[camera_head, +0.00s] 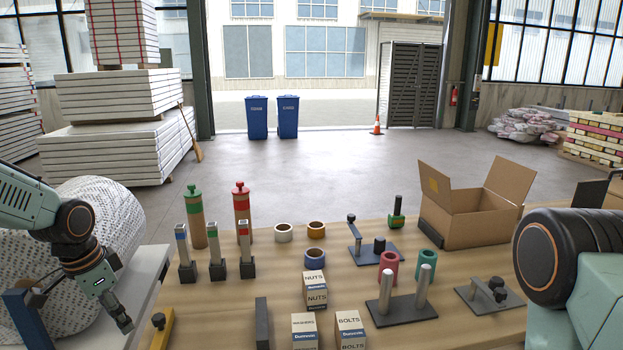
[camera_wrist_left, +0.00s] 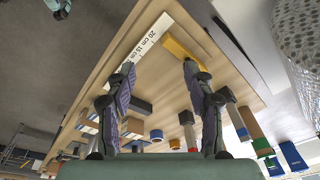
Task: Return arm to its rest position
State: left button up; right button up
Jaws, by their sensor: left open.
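My left arm (camera_head: 70,225) comes in from the left, bent down at the wrist. Its gripper (camera_head: 80,306) hangs over the left edge of the wooden workbench (camera_head: 380,235). In the left wrist view the two fingers of this gripper (camera_wrist_left: 159,72) stand wide apart with nothing between them. A yellow piece (camera_head: 162,328) lies on the bench beside the gripper; it also shows beyond the fingers in the left wrist view (camera_wrist_left: 178,48). My right arm (camera_head: 570,255) shows only as a large rounded part at the right edge. Its gripper is out of view.
An open cardboard box (camera_head: 465,220) is at the back right. A large wrapped roll (camera_head: 110,225) stands behind my left arm.

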pick_arm(q)
jog(key=w+d+f+n+t+h+b, duration=0.1)
jog(key=w+d+f+n+t, duration=0.2)
jog(key=d, duration=0.4)
jog(key=s+d+f+n+b, duration=0.2)
jog(key=s+d+f, duration=0.1)
jog(key=f, duration=0.3)
jog(key=s+d+f+n+b, duration=0.1)
jog(key=s+d+f+b, duration=0.1)
jog(key=s+d+f, duration=0.3)
jog(key=s+d+f+g+b, duration=0.1)
jog(key=s+f+b, duration=0.4)
jog(key=s+f, duration=0.7)
jog(key=s+d+f+n+g+y+b, duration=0.1)
jog(key=s+f+g+b, duration=0.3)
jog(key=s+f, duration=0.7)
jog(key=s+b, duration=0.1)
jog(key=s, duration=0.3)
jog(key=shift+d+f+y+b, duration=0.3)
jog(key=shift+f+b, duration=0.05)
jog(key=shift+b, duration=0.05)
